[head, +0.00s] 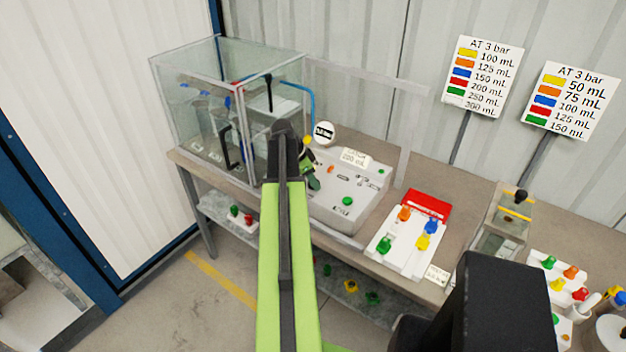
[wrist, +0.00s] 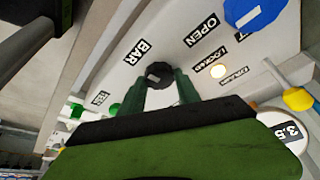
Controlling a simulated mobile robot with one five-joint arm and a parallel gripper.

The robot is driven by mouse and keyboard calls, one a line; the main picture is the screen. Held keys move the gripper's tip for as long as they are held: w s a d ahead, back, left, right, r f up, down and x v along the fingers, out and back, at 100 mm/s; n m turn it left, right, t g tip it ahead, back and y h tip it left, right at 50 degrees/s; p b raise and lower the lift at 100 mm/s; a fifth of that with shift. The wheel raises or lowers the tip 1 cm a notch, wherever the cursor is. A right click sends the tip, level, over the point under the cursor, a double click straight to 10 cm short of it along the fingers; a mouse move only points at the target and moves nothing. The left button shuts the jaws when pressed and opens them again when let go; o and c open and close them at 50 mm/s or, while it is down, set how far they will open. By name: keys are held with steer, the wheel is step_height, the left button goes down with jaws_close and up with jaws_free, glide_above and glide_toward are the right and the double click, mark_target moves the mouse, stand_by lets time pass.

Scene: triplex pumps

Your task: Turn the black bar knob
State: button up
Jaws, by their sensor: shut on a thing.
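The black bar knob (wrist: 158,73) is a round dark knob on the pale panel (wrist: 182,45), just below the "BAR" label, in the wrist view. My gripper (wrist: 162,84) has its two dark green fingers on either side of the knob, shut on it. In the head view my gripper (head: 313,182) reaches the left part of the white sloped console (head: 340,205); my arm hides the knob there. The knob's exact turn angle is hard to read.
A blue knob (wrist: 255,12), a lit button (wrist: 218,71) and a round "3.5" display (wrist: 286,131) are close by. A glass case (head: 195,105) stands left of my arm. A white board with coloured knobs (head: 392,254) is to the right.

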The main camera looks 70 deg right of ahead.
steer(key=shift+s+d, duration=0.1)
steer(key=shift+d, duration=0.25)
jaws_close()
steer(key=shift+a, duration=0.4)
